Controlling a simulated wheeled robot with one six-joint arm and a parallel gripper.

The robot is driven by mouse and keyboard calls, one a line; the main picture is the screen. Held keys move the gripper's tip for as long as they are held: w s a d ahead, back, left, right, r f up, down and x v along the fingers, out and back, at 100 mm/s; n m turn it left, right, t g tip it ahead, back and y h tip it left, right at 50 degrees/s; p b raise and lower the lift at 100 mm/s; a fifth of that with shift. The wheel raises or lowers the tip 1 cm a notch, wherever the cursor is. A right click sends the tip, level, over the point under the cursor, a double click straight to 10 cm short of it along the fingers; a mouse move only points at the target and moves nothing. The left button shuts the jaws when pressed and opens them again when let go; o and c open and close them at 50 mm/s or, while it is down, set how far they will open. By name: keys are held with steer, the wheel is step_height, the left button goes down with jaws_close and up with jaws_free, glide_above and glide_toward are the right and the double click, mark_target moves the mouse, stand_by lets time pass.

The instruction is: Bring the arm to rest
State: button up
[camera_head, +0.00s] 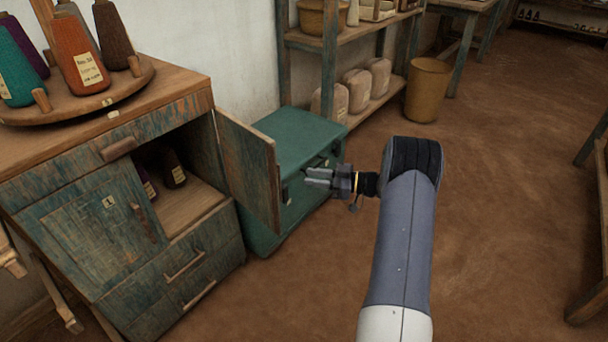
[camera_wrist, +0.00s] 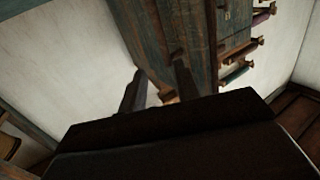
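My gripper (camera_head: 308,177) is in front of the open cabinet door (camera_head: 250,168) and the green chest in the head view, with its fingers pointing left. Its two fingers are apart and nothing shows held between them. My arm reaches up from the bottom of the picture and bends left at the wrist. In the wrist view my gripper (camera_wrist: 158,66) also shows two separate dark fingers, with a dark block of my own wrist filling the lower part.
The cabinet (camera_head: 90,215) has an open compartment with dark yarn cones (camera_head: 172,168). A round wooden tray (camera_head: 120,95) with several cones is on top. A green chest (camera_head: 295,135) stands behind the door. A bucket (camera_head: 428,92) stands by the shelves.

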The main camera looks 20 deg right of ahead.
stand_by(0.3)
steer(key=b+x, duration=0.2)
steer(key=x, duration=0.8)
steer(key=shift+w+a+f, duration=0.1)
steer(key=shift+a+f, duration=0.05)
steer(key=shift+a, duration=0.15)
steer(key=shift+s+a, duration=0.25)
steer(key=shift+a, duration=0.1)
